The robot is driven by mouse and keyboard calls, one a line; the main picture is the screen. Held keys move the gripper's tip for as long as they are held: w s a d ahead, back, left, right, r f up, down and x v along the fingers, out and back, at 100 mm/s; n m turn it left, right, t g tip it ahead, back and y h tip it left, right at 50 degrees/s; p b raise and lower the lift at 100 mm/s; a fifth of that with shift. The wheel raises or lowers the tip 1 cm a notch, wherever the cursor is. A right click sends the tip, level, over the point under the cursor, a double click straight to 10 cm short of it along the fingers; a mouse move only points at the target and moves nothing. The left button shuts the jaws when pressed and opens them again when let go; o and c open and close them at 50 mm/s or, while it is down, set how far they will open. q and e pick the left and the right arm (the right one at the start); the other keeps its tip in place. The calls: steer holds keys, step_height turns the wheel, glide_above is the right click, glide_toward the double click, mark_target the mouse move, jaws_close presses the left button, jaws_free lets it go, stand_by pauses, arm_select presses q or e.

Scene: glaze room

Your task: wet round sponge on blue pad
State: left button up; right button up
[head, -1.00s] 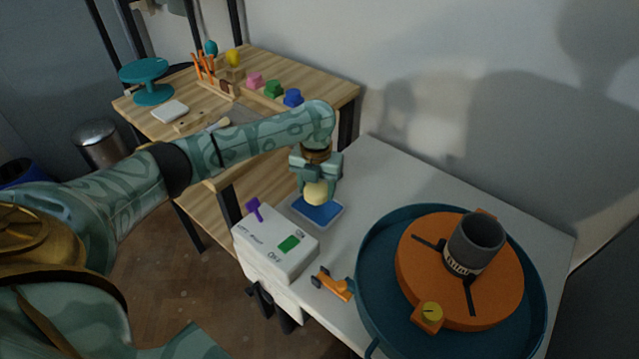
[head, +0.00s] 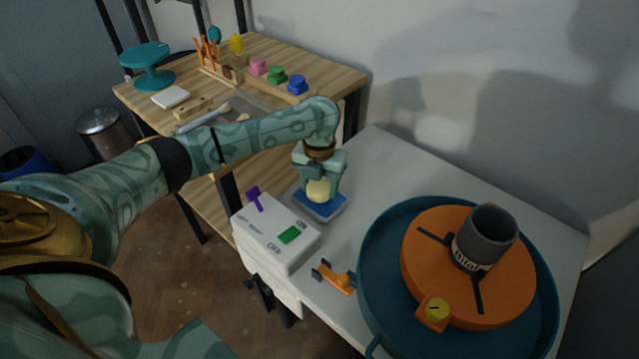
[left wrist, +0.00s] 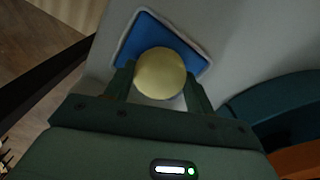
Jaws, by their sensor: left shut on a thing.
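The round sponge (head: 319,190) is pale yellow and sits between the fingers of my left gripper (head: 320,186), which is shut on it. The blue pad (head: 327,209) lies in a pale-rimmed tray on the light table, right under the sponge. In the left wrist view the sponge (left wrist: 160,73) covers part of the blue pad (left wrist: 148,34), with the left gripper's fingers (left wrist: 160,84) on both sides of it. Whether the sponge touches the pad is hard to tell. My right gripper is not in view.
A white box (head: 275,237) with a purple lever and green button stands left of the pad. An orange clamp-like part (head: 334,277) lies in front. A teal basin (head: 382,318) with an orange wheel head (head: 418,268) and grey cup (head: 487,237) fills the right. The table behind the pad is clear.

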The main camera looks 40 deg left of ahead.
mark_target(320, 186)
arm_select(q)
steer(key=shift+f, duration=0.55)
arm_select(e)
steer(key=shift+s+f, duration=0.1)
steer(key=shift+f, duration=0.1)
arm_select(q)
steer(key=shift+f, duration=0.1)
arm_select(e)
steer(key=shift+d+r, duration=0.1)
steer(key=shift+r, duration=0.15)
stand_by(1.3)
arm_select(q)
step_height(320, 186, up, 7)
steer(key=p, duration=0.6)
steer(key=shift+r+p, duration=0.2)
steer(key=shift+p, duration=0.1)
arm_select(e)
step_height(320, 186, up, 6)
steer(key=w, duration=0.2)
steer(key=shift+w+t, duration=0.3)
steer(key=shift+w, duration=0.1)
arm_select(q)
steer(key=shift+f, duration=0.15)
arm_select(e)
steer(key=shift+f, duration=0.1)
